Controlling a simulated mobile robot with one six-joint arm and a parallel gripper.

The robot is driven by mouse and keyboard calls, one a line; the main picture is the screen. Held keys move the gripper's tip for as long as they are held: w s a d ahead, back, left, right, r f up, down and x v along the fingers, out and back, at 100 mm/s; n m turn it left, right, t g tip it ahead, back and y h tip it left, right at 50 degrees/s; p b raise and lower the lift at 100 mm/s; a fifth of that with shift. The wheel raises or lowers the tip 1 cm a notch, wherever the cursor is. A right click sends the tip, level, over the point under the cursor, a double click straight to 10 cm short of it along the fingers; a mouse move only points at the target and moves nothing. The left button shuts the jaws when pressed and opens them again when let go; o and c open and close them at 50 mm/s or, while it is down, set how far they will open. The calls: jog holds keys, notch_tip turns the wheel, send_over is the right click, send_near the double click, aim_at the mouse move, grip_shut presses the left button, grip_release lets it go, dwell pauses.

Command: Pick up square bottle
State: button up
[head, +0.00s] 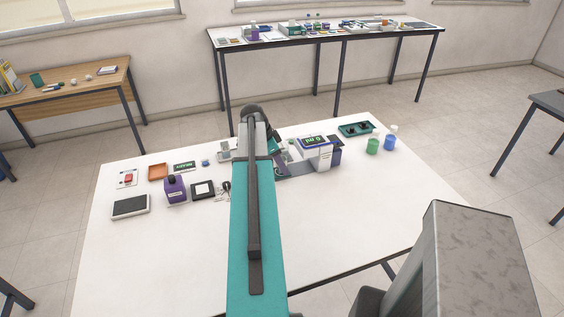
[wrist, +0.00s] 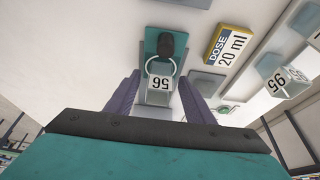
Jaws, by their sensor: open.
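A purple bottle (head: 174,189) with a squarish body, dark cap and white label stands on the left part of the white table (head: 130,250). It is the most square-looking bottle in the head view. My gripper (wrist: 159,77) is open, its two fingers apart, in the wrist view. Between and beyond the fingers is a pale block marked with digits (wrist: 159,82), with a ring and a dark knob (wrist: 172,45) over a teal patch. I cannot tell whether the block is between the fingers or behind them. My arm hides much of the table's middle in the head view.
A green bottle (head: 373,143) and a blue bottle (head: 390,138) stand at the right beside a teal tray (head: 346,131). A white device with a display (head: 314,152) is right of my arm. The table front is clear.

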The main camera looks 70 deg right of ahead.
jog(key=shift+s+d+f, duration=0.1)
jog(key=shift+f, duration=0.25)
dwell(0.3)
jog(key=c, duration=1.1)
